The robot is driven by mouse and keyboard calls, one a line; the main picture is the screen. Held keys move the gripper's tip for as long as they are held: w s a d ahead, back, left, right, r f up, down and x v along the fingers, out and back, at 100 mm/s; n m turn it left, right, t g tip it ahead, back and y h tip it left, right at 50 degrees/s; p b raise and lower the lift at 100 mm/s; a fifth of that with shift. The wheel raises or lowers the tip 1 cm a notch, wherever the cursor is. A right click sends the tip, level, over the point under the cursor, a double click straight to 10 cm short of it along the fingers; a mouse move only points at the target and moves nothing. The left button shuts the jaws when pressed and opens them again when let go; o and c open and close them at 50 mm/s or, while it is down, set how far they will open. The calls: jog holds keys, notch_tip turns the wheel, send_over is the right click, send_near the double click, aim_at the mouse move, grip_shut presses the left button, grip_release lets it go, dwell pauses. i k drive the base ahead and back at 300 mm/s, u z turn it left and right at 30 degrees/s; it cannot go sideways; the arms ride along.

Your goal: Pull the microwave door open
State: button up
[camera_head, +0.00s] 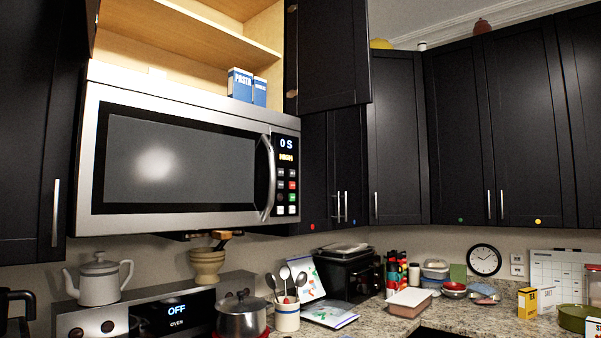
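The microwave (188,85) is a silver over-range unit fixed below an open wooden cabinet, in the left half of the head view. Its door (180,160) is shut flush with the front and has a dark window in a silver frame. A curved vertical silver handle (268,178) stands at the door's right edge, beside the control panel (287,180), which reads "0 S". Nothing touches the handle.
An open dark cabinet door (333,50) juts out above the microwave's right end. Below are a white kettle (99,280), stacked bowls (207,266), a steel pot (242,316) and a utensil crock (287,316). The space before the microwave looks clear.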

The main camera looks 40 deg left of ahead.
aim_at(145, 163)
jog(key=i, duration=0.75)
jog(key=u, duration=1.7)
